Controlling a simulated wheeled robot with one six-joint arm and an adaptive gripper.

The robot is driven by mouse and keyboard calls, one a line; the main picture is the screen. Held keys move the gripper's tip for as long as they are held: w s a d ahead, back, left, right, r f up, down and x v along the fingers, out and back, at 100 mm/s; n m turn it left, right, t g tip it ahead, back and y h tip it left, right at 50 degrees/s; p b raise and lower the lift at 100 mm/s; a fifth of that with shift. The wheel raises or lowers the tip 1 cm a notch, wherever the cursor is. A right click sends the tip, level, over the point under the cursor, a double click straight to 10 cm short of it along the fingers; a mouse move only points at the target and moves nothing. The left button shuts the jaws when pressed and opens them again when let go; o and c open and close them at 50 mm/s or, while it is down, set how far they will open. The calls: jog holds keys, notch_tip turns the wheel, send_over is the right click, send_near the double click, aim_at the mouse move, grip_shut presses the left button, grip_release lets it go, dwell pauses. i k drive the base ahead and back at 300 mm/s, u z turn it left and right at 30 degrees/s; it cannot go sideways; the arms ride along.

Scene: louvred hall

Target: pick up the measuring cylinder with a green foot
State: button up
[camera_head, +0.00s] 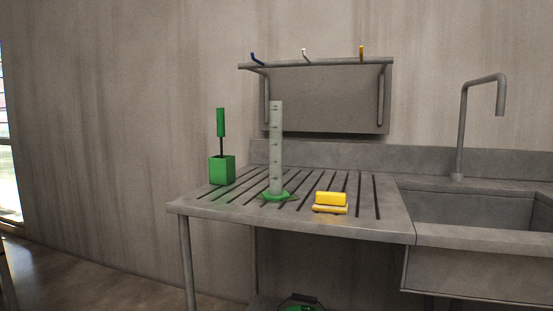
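The measuring cylinder (276,150) stands upright on the grooved draining board (235,213). It is tall, pale and grey-green with dark marks up its side, and its flat foot (275,197) is green. My gripper is not in view, and nothing touches the cylinder from above.
A green square pot with a green-handled brush (222,169) stands left of the cylinder. A yellow block-like thing (330,202) lies to its right. A rack with pegs (315,65) hangs behind. The sink (470,211) and tap (461,130) are at right; a bucket (300,301) is below.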

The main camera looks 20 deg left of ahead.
aim_at(275, 192)
jog(key=z, duration=3.35)
jog(key=k, duration=2.2)
jog(key=u, duration=2.2)
